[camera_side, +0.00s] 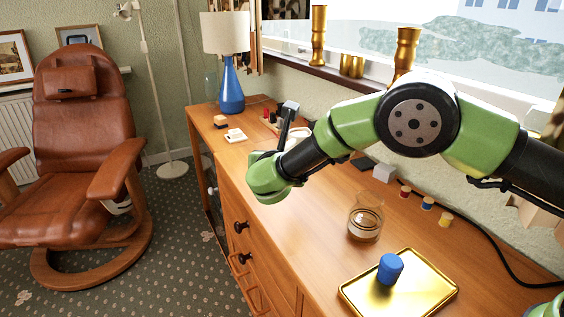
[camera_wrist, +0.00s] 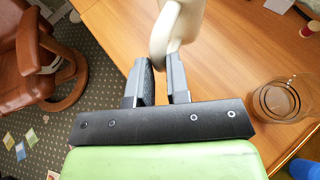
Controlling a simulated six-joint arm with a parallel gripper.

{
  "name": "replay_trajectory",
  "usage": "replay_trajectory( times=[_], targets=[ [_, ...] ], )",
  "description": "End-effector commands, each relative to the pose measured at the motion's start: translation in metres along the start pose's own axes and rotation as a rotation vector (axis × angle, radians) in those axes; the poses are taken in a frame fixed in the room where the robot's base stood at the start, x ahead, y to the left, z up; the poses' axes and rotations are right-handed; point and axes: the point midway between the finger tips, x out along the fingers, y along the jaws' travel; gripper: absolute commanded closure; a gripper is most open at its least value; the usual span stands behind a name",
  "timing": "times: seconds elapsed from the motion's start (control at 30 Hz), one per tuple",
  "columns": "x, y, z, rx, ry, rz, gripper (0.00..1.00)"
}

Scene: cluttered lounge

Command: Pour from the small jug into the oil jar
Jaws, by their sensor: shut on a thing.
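The small jug is cream-white. In the wrist view its body (camera_wrist: 187,20) and looped handle (camera_wrist: 159,40) show at the top, cut off by the frame edge. My gripper (camera_wrist: 161,66) is shut on the handle. In the side view my gripper (camera_side: 287,122) is over the far part of the wooden top, and only a pale bit of the jug (camera_side: 298,138) shows behind it. Its tilt and contents cannot be told. The oil jar (camera_side: 365,222) is clear glass with amber liquid low inside. It stands nearer, right of my gripper, and also in the wrist view (camera_wrist: 283,101).
A gold tray (camera_side: 430,297) with a blue cylinder (camera_side: 390,268) lies in front of the jar. Small coloured spools (camera_side: 427,203), a grey block (camera_side: 384,173) and a black cable run along the wall side. A blue lamp (camera_side: 231,90) stands at the far end.

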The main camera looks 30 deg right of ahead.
Motion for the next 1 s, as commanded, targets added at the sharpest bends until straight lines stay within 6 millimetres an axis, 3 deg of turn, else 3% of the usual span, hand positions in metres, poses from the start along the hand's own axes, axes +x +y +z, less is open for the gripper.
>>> replay_trajectory(
  times=[0.3, 0.5, 0.67, 1.0],
  targets=[
    [-0.089, -0.011, -0.003, 0.109, -0.021, -0.269, 1.0],
    [-0.134, -0.024, -0.015, 0.157, -0.031, -0.407, 1.0],
    [-0.148, -0.029, -0.019, 0.174, -0.034, -0.452, 1.0],
    [-0.148, -0.03, -0.019, 0.177, -0.035, -0.459, 1.0]
  ],
)
